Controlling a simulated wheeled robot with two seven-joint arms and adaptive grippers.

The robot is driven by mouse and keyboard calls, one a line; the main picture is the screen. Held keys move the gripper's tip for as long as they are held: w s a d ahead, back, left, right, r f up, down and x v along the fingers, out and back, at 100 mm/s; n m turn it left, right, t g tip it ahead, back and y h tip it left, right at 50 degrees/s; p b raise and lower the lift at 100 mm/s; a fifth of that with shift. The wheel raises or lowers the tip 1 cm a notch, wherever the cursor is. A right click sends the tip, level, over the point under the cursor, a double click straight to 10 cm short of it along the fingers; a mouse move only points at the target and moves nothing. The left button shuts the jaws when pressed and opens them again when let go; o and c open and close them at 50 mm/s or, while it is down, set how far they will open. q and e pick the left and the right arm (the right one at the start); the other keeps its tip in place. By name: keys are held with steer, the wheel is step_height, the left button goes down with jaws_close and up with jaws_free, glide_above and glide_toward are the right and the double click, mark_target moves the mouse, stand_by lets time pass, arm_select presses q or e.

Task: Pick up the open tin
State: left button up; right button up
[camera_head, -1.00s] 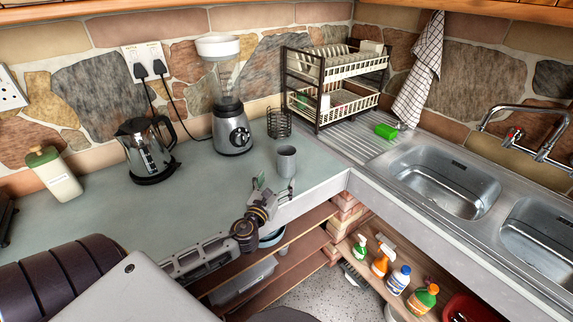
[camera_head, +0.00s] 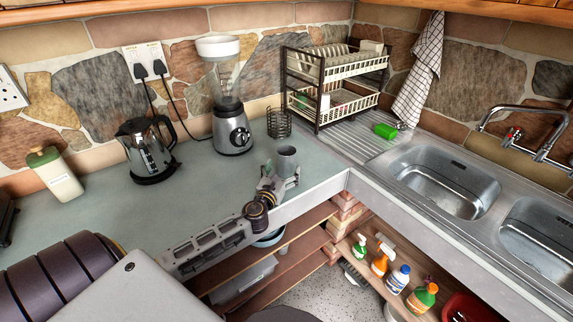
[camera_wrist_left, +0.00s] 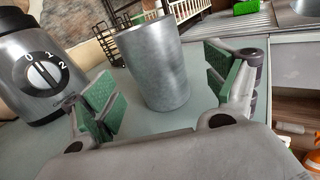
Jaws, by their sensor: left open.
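The open tin (camera_head: 287,158) is a plain grey metal cylinder, standing upright on the counter near its front corner. In the left wrist view the tin (camera_wrist_left: 156,65) stands between the two green-padded fingers, with a gap on each side. My left gripper (camera_head: 281,172) is open around the lower part of the tin, and its fingers hide the tin's base in the head view. In the left wrist view the left gripper (camera_wrist_left: 160,95) shows spread fingers that do not touch the tin. My right gripper is not in view.
A blender (camera_head: 232,130) and a wire holder (camera_head: 279,124) stand behind the tin. A kettle (camera_head: 148,155) is farther left. The counter's front edge is close to the tin.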

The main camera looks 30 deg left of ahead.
mark_target(283, 167)
arm_select(q)
steer(key=shift+w, duration=0.1)
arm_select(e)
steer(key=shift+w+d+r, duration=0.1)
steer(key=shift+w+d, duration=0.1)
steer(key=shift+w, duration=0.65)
arm_select(q)
steer(key=shift+w, duration=0.1)
steer(key=shift+w+a, duration=0.25)
steer(key=shift+w, duration=0.2)
steer(key=shift+x, duration=1)
steer(key=shift+w+a+r, duration=0.1)
steer(key=shift+w+a, duration=0.2)
steer(key=shift+w, duration=0.55)
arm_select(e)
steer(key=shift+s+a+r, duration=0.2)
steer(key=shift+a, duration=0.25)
